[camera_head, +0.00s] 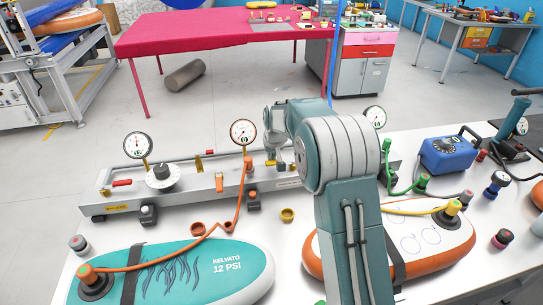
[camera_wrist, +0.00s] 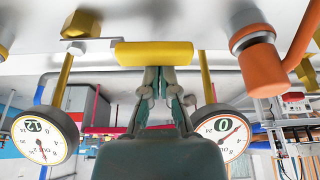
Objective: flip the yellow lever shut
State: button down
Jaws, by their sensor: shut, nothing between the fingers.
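The yellow lever shows in the wrist view as a thick yellow bar (camera_wrist: 155,53) lying crosswise just beyond my fingertips. A flat metal arm joins its left end to a yellow block (camera_wrist: 82,24). My gripper (camera_wrist: 160,72) is shut and empty, its fingertips at the bar's near edge; I cannot tell whether they touch it. In the head view my own arm hides most of the gripper and the lever's area on the long grey manifold (camera_head: 205,187).
An orange hose fitting (camera_wrist: 262,65) stands close right of the lever in the wrist view. Two gauges (camera_wrist: 43,135) (camera_wrist: 220,133) flank my gripper. In the head view, a teal board (camera_head: 200,275) and an orange-white board (camera_head: 440,240) lie on the bench.

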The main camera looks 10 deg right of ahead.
aim_at(273, 164)
jog(key=shift+s+n, duration=0.25)
jog(key=shift+n, duration=0.25)
jog(key=s+n, duration=0.1)
jog(key=n, duration=0.1)
jog(key=s+n+y, duration=0.1)
jog(key=shift+s+n+y, duration=0.25)
jog(key=shift+n+y, duration=0.05)
jog(key=shift+n, duration=0.1)
jog(key=s+n, duration=0.1)
jog(key=n, duration=0.1)
jog(key=s+n+g+y, duration=0.1)
jog(key=shift+d+n, duration=0.35)
jog(key=shift+n, duration=0.05)
jog(key=n, duration=0.1)
jog(key=s+d+n, duration=0.1)
jog(key=shift+s+n+g, duration=0.15)
jog(key=shift+n+g, duration=0.15)
jog(key=shift+g, duration=0.1)
jog(key=d+n, duration=0.1)
jog(key=s+d+n+g, duration=0.1)
jog(key=n, duration=0.1)
jog(key=s+d+n+y, duration=0.1)
jog(key=n, duration=0.1)
jog(key=shift+d+g, duration=0.1)
jog(key=shift+g, duration=0.2)
